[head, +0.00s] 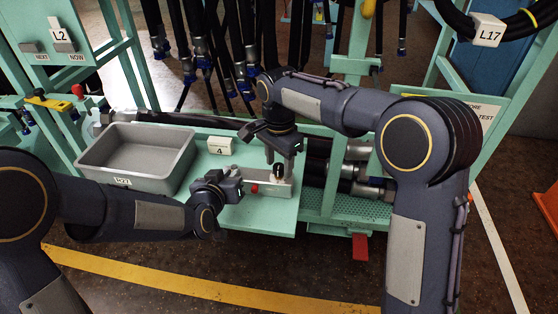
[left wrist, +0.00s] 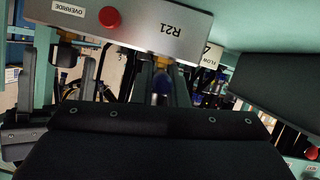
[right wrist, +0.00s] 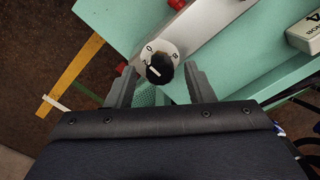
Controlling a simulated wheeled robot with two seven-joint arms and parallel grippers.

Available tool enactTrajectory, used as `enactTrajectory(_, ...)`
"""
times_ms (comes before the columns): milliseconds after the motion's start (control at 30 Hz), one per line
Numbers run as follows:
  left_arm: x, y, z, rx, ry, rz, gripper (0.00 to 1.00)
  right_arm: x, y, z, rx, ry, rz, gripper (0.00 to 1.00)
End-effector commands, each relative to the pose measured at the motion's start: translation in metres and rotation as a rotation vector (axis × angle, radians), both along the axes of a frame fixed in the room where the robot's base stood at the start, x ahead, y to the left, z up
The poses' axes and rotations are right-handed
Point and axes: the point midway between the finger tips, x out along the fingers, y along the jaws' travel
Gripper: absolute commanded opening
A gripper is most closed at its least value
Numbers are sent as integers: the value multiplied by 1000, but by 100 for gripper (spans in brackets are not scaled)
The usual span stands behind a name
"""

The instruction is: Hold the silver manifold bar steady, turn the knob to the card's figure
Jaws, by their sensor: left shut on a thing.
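The white card (head: 220,146) shows 4.
Black hoses hang behind the bench, and hose ends (head: 360,180) lie on the rack to the right. The bench's front strip is clear.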

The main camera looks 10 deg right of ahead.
Motion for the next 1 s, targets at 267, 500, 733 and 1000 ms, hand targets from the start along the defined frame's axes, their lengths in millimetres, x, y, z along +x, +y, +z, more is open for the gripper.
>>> enactTrajectory(267,0,0,0,0,-1,0,0,0,0,0,0,0,0,11)
enactTrajectory(500,0,0,0,0,-1,0,0,0,0,1,1,-1,10,4)
enactTrajectory(733,0,0,0,0,-1,0,0,0,0,1,1,-1,89,4)
enactTrajectory(1000,0,0,0,0,-1,0,0,0,1,1,2,0,299,4)
